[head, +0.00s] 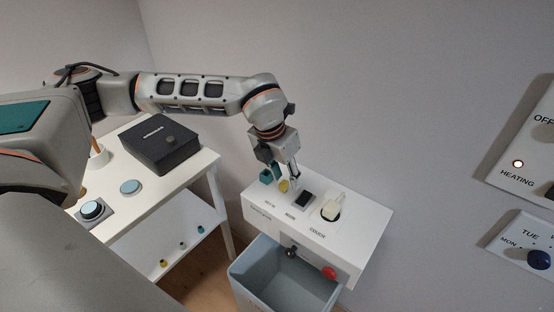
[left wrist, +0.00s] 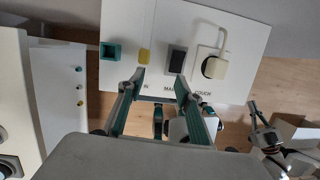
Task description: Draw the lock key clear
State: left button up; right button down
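The white console (head: 355,222) carries a teal square holder (head: 266,176), a small yellow piece (head: 284,186) that looks like the lock key or its tag, a dark rocker switch (head: 303,200) and a cream plug (head: 333,207). My left gripper (head: 291,182) points down over the console's back left part, close by the yellow piece. In the left wrist view my left gripper (left wrist: 160,77) has its fingers apart with nothing between the tips. The yellow piece (left wrist: 144,56) lies just beyond the left fingertip, apart from the grip.
At left, a white table (head: 196,169) holds a black box (head: 160,147) and round buttons. Wall panels (head: 525,160) are at right.

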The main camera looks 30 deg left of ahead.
aim_at(284, 182)
pick_arm(q)
jog(key=shift+y, duration=0.4)
jog(key=shift+w+a+f+p, duration=0.15)
jog(key=shift+w+a+f, duration=0.35)
jog(key=shift+f, duration=0.6)
jog(key=shift+w+a+f+p, duration=0.1)
jog(key=shift+w+a+f, duration=0.2)
jog(key=shift+w+f, duration=0.55)
jog(key=shift+w+a+f+p, duration=0.15)
jog(key=shift+w+a+f, duration=0.25)
jog(key=shift+f, duration=0.9)
grip_shut()
